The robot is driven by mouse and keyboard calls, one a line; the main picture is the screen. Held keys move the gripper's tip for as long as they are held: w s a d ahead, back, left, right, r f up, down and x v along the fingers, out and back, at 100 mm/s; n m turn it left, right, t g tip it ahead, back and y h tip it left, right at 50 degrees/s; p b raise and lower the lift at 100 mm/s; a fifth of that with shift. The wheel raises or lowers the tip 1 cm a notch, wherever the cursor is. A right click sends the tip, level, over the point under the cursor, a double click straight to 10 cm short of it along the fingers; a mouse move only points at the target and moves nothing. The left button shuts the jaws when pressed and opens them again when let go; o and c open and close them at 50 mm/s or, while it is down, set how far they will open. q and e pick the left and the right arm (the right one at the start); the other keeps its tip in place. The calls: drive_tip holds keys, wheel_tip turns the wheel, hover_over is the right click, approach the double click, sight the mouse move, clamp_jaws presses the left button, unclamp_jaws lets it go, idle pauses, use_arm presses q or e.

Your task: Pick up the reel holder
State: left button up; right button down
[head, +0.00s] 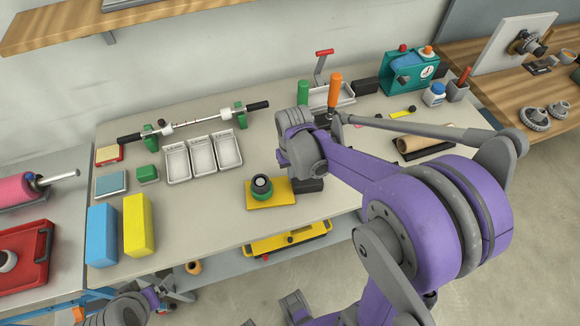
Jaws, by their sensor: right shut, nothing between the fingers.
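A long silver rod with black grips at both ends (190,122) lies across two green stands at the back left of the table; it looks like the reel holder, though I cannot be certain. It lies apart from my grippers. My right gripper (283,158) is above the middle of the table, to the right of the rod and the white trays. It is shut and empty, and its fingertips are hard to make out against the wrist.
White trays (203,154) stand in front of the rod. A yellow plate with a green and black round part (262,188) lies below my right wrist. Blue (102,235) and yellow (139,225) blocks stand at the front left. The table between blocks and plate is clear.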

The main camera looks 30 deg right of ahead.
drive_tip(key=s, duration=0.2)
drive_tip(key=s+a, duration=0.1)
drive_tip(key=s, duration=0.2)
drive_tip(key=s+a, duration=0.1)
drive_tip(key=s, duration=0.2)
drive_tip(key=shift+s, duration=0.1)
